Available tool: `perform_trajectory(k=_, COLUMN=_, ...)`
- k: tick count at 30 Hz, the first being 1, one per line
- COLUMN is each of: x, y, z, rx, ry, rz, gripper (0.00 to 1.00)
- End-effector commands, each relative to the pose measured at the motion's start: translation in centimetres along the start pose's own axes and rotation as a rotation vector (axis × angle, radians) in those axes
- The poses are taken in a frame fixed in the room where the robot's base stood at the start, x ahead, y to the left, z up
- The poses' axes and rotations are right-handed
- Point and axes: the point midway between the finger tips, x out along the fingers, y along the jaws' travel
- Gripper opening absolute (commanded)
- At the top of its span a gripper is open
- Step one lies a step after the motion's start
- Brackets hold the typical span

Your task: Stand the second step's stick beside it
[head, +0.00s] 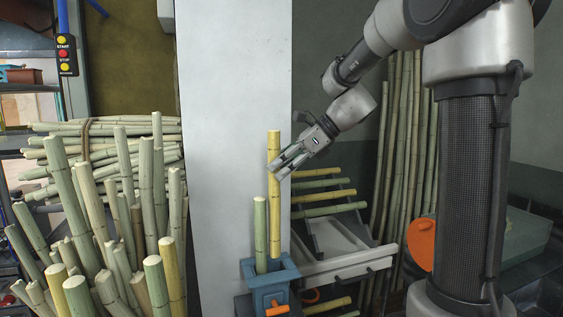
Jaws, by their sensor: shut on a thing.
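A tall yellow stick (273,200) stands upright, and my gripper (277,169) is shut on it around its upper half. A shorter green stick (260,236) stands upright just to its left in the blue square holder (271,284). The yellow stick's lower end reaches down to the holder's opening beside the green stick.
Several green and yellow sticks (323,196) lie on a sloped rack right of the holder. A dense bundle of cut canes (95,220) fills the left. A pale pillar (232,110) stands behind. Tall canes (405,150) lean on the back wall. An orange disc (421,244) is at right.

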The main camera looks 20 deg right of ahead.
Motion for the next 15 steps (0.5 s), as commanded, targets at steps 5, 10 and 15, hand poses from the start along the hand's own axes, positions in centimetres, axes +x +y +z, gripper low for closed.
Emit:
perform_trajectory(k=5, x=0.9, y=0.0, z=-1.1, rx=0.002, ry=-0.001, rz=0.000, gripper=0.00)
perform_trajectory(k=10, x=1.8, y=0.0, z=-2.1, rx=0.002, ry=0.000, rz=0.000, gripper=0.00)
perform_trajectory(k=15, x=2.6, y=0.0, z=-3.0, rx=0.001, ry=-0.001, rz=0.000, gripper=0.00)
